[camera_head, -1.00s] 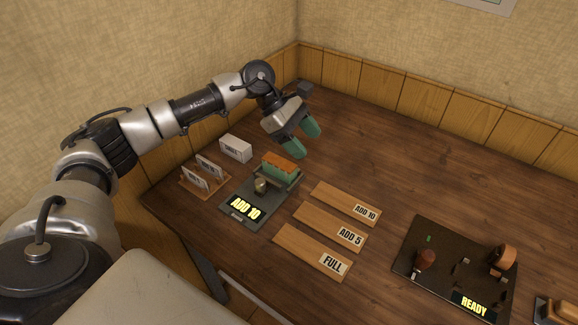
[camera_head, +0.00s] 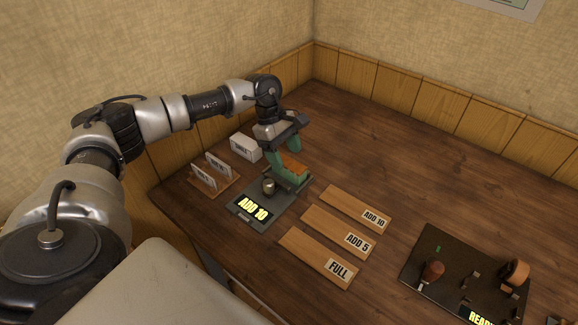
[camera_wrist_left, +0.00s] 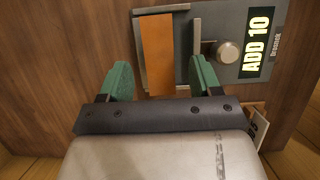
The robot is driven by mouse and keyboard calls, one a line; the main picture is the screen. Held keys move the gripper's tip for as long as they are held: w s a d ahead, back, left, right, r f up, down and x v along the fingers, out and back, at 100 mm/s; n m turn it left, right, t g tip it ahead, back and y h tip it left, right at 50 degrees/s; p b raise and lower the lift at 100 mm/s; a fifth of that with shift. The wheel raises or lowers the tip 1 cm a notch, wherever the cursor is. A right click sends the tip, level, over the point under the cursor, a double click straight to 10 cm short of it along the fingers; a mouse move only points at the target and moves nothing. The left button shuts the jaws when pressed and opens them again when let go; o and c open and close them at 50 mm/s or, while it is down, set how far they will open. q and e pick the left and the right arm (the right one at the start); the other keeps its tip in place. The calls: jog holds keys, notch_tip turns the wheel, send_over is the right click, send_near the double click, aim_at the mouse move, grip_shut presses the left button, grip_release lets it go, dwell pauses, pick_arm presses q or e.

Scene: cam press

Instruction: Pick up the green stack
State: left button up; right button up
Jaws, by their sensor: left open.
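In the left wrist view the orange top (camera_wrist_left: 158,50) lies between the two green-padded fingers. My left gripper (camera_head: 285,152) is open, pointing down over the stack, with one finger on each side. In the wrist view a gap shows beside each finger; how deep the fingers reach is hard to tell. The gripper partly hides the stack in the head view. My right gripper is not in view.
A round knob (camera_head: 268,186) stands on the scale close to the stack. A white box (camera_head: 245,148) and a card holder (camera_head: 213,185) are to the left. Wooden boards marked ADD 10 (camera_head: 350,206), ADD 5 (camera_head: 330,228) and FULL (camera_head: 310,254) lie right; a dark panel (camera_head: 445,265) stands beyond.

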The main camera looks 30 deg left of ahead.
pick_arm(q)
jog(key=shift+x, duration=0.95)
jog(key=shift+f+b, duration=0.25)
jog(key=shift+b, duration=0.05)
jog(key=c, duration=1.1)
jog(key=shift+w+r, duration=0.1)
